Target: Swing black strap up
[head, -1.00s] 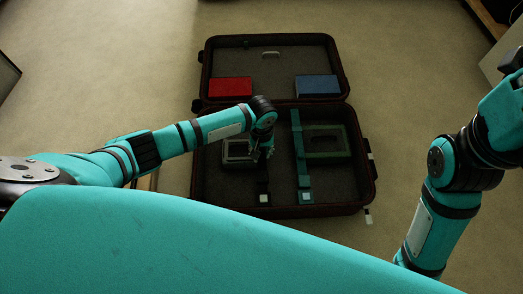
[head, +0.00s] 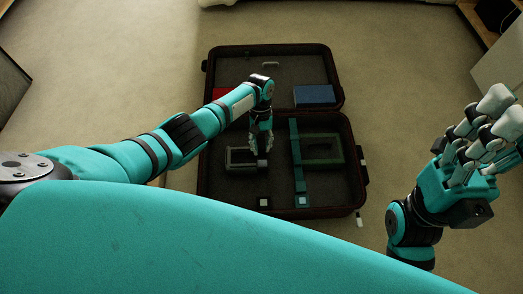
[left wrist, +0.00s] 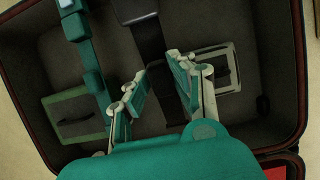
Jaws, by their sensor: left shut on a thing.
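The black strap (left wrist: 150,38) lies in the lower half of the open suitcase (head: 203,190). Its light-buckled end (head: 263,202) is near the front wall. My left gripper (head: 262,148) is over the strap's upper stretch, beside a grey-framed item (head: 240,166). In the left wrist view its fingers (left wrist: 156,72) sit on either side of the strap and are shut on it; the exact contact is hard to see. My right gripper (head: 490,122) is raised at the right, fingers apart and empty, away from the suitcase.
A green strap (head: 297,160) runs past a green-framed item (head: 325,149) to the right. The lid half holds a blue block (head: 314,95) and a red block (head: 220,93), partly hidden by my left arm. The floor around the suitcase is clear.

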